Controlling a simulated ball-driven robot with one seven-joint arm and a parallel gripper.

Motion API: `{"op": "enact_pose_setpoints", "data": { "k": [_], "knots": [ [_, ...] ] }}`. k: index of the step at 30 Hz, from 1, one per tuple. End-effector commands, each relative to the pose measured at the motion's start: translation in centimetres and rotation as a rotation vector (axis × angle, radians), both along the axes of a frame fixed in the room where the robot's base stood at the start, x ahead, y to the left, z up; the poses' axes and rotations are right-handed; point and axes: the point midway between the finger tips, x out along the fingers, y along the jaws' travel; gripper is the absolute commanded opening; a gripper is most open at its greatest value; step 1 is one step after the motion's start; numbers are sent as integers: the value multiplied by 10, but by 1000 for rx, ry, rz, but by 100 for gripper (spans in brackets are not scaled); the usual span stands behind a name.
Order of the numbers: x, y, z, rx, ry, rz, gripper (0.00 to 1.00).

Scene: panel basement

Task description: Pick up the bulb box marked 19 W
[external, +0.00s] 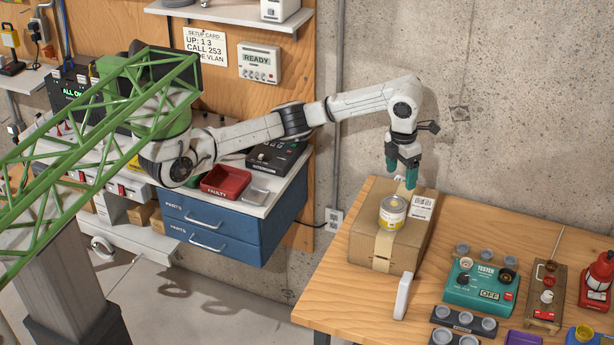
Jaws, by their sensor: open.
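My gripper (401,178), with teal fingers, points down above the far side of a cardboard box (370,250) on the wooden table. It is open, and I see nothing held between the fingers. A small round can (392,210) with a yellow band stands on the cardboard box, just below and in front of the fingers. I cannot make out any bulb box marked 19 W in this view. A narrow white upright object (404,295) stands in front of the cardboard box; no marking on it is readable.
A wooden stand (545,300) and a red device (598,280) are farther right. A concrete wall rises close behind. A red FAULTY tray (226,182) sits on the blue drawer unit.

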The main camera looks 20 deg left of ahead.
Motion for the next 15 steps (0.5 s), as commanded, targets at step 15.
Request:
{"op": "enact_pose_setpoints", "data": {
  "k": [15],
  "knots": [
    [104, -34, 92, -503, 187, 1483, 79]
  ]
}}
